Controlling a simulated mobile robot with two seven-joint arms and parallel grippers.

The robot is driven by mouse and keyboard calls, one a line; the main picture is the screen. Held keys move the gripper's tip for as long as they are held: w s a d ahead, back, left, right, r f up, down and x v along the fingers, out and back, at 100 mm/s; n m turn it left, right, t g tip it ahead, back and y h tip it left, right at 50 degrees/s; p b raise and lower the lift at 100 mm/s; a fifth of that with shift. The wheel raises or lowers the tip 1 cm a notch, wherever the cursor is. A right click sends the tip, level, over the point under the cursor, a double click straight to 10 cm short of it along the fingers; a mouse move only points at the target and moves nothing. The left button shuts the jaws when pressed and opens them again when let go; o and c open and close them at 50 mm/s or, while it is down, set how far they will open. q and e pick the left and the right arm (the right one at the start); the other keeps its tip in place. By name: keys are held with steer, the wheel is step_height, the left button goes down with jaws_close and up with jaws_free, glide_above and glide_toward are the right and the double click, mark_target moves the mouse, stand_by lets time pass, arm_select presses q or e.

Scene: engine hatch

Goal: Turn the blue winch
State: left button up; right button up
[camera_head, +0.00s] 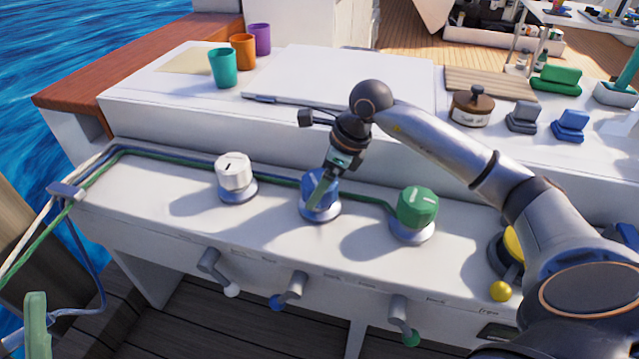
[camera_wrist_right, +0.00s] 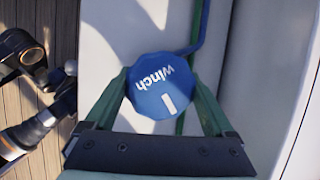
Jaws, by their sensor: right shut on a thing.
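The blue winch (camera_head: 317,207) is a knob on a metal base, between a white knob and a green knob on the white console. Its top with the word "winch" and a white mark fills the middle of the right wrist view (camera_wrist_right: 163,86). My right gripper (camera_head: 323,190) reaches down onto it from above. Its two green fingers (camera_wrist_right: 163,95) are on either side of the knob, shut on it. The gripper hides part of the knob in the head view.
The white knob (camera_head: 234,176) and the green knob (camera_head: 416,212) flank the winch. Crank handles (camera_head: 291,289) hang from the console front. Cups (camera_head: 223,68), a brown pot (camera_head: 472,106) and blue and grey blocks (camera_head: 570,125) stand on the counter behind. Ropes (camera_head: 140,150) run along the console.

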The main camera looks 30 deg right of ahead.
steer(key=shift+r+m, duration=0.1)
steer(key=shift+m, duration=0.2)
steer(key=shift+m+t+h+p, duration=0.3)
steer(key=shift+m+t+p, duration=0.1)
steer(key=shift+m, duration=0.5)
steer(key=m+h, duration=0.1)
steer(key=m, duration=0.2)
steer(key=shift+m+t+h, duration=0.3)
steer(key=shift+m, duration=0.3)
steer(key=shift+m+h, duration=0.4)
steer(key=shift+m, duration=0.4)
steer(key=o, duration=1.1)
steer(key=shift+c, duration=0.2)
